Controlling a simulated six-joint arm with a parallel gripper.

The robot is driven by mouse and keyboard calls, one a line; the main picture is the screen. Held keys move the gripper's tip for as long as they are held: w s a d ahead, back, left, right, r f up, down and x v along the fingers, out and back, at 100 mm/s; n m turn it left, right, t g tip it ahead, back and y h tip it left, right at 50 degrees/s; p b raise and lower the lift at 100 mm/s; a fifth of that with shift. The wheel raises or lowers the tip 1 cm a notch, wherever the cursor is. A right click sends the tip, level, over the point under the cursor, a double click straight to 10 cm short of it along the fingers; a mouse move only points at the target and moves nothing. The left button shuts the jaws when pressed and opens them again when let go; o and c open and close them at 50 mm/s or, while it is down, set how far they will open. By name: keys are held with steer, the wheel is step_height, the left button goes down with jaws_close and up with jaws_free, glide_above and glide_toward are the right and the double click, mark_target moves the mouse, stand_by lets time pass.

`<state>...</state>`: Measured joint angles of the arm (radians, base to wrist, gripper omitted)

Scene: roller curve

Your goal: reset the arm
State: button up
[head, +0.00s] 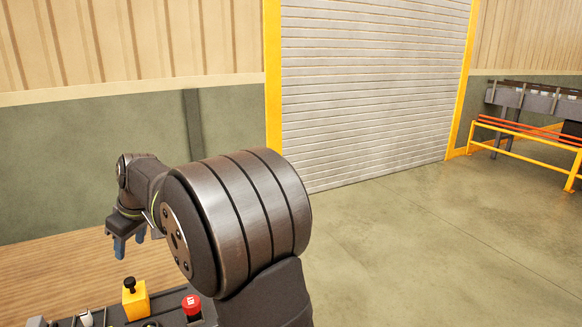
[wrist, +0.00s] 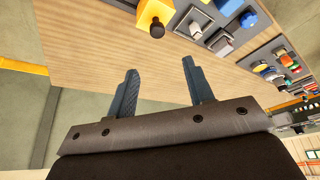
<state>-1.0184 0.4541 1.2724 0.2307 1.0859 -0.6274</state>
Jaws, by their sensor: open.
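My gripper (head: 128,247) hangs at the left in the head view, fingers pointing down above the wooden tabletop (head: 55,265). In the wrist view my gripper (wrist: 160,82) has its two blue-grey fingers spread wide apart with nothing between them. The wooden tabletop (wrist: 90,50) lies beyond the fingers. My arm's large dark joint fills the middle of the head view and hides part of the table behind it.
A yellow box with a black knob (head: 136,298) and a red button (head: 191,304) stand at the table's near side. The yellow box (wrist: 155,12) and panels with several coloured controls (wrist: 282,62) show in the wrist view. A yellow railing (head: 525,143), conveyor (head: 535,100) and roller shutter (head: 370,90) stand farther off.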

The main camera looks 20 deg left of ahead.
mark_target(133, 280)
steer(key=x, duration=1.4)
steer(key=shift+d+f, duration=0.1)
steer(key=shift+w+d, duration=0.1)
steer(key=shift+w, duration=0.1)
steer(key=shift+s+d+r, duration=0.1)
steer(key=shift+s+r, duration=0.05)
steer(key=shift+r, duration=0.4)
steer(key=v, duration=1.6)
steer(key=shift+r, duration=0.2)
steer(key=shift+f, duration=0.1)
steer(key=shift+x, duration=8.5)
steer(key=shift+d+f, duration=0.1)
steer(key=shift+f, duration=0.1)
steer(key=shift+w+d, duration=0.35)
steer(key=shift+w, duration=0.1)
